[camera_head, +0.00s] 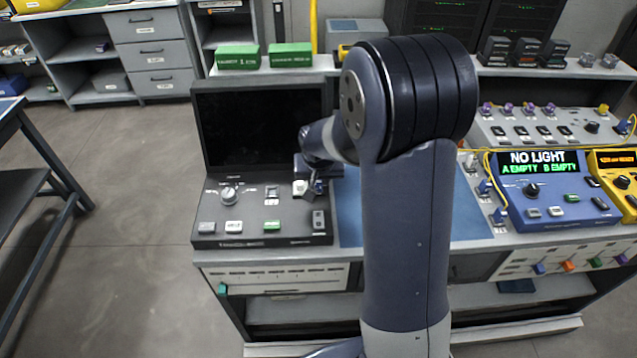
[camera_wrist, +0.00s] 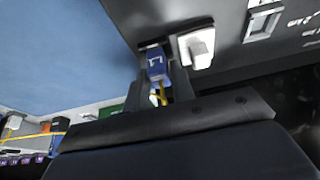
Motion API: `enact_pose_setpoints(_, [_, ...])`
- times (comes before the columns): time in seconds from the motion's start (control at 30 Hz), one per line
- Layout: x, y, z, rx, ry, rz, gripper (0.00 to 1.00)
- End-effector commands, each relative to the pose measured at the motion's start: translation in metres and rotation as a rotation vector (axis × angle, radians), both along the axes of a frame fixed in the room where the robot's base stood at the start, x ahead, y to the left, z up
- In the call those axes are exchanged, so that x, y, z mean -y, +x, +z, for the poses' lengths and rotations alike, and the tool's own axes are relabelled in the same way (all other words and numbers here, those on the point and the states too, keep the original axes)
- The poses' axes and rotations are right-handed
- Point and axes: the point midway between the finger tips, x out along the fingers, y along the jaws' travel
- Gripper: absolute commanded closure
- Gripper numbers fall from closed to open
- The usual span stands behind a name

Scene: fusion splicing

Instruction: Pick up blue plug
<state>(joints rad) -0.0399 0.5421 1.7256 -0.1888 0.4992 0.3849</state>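A small blue plug (camera_wrist: 156,65) with a white "L"-like mark shows in the wrist view, with a yellow lead (camera_wrist: 160,95) at its near end. My gripper (camera_wrist: 163,80) has its dark fingers on either side of the plug and looks shut on it. The plug is beside a white block (camera_wrist: 197,45) on the dark console; I cannot tell whether it touches the console. In the head view my gripper (camera_head: 312,185) is over the right part of the black console (camera_head: 265,215), and the plug cannot be made out there.
A blue mat (camera_head: 352,225) lies right of the console. A blue box (camera_head: 560,205) displays "NO LIGHT, A EMPTY, B EMPTY", with a yellow instrument (camera_head: 620,180) beside it. Green boxes (camera_head: 265,57) stand on the shelf behind. A grey panel (camera_head: 540,130) carries several plugs.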

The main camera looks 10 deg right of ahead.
Motion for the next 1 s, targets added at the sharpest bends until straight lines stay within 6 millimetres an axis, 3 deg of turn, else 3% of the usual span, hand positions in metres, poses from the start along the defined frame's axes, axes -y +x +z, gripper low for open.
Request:
enact_pose_setpoints(0.37, [0.0007, 0.0032, -0.0079, 0.000, 0.000, 0.000, 0.77])
enact_pose_setpoints(0.63, [0.0006, 0.0031, -0.0078, 0.000, 0.000, 0.000, 0.99])
enact_pose_setpoints(1.0, [0.0007, 0.0039, -0.0011, 0.004, 0.001, -0.001, 1.00])
